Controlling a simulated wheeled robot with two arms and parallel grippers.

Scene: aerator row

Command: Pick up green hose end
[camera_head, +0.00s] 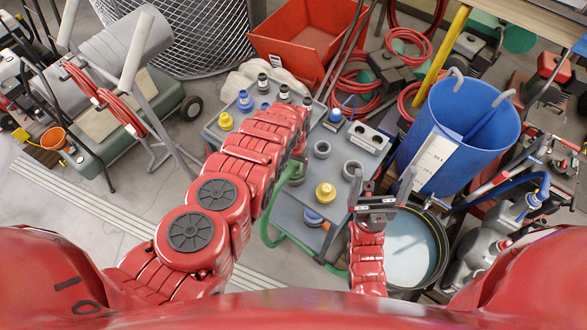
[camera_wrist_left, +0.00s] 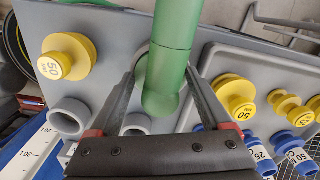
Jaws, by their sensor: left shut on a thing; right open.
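The green hose end (camera_wrist_left: 165,85) stands between the fingers of my left gripper (camera_wrist_left: 165,75) in the left wrist view, and the gripper is shut on it. It is over a grey panel (camera_wrist_left: 105,25), close to a grey ring socket partly hidden behind it. In the head view the green hose (camera_head: 267,222) hangs in a loop beside the grey stand, and my left gripper (camera_head: 298,165) is mostly hidden by my red arm. My right gripper (camera_head: 382,188) is open and empty, just right of the stand's yellow fitting (camera_head: 325,193).
Grey ring sockets (camera_head: 352,169) and several yellow and blue labelled fittings (camera_head: 226,121) sit on the stand. A blue barrel (camera_head: 455,130) and a round tub of water (camera_head: 408,250) stand to the right. A red bin (camera_head: 300,40) is behind.

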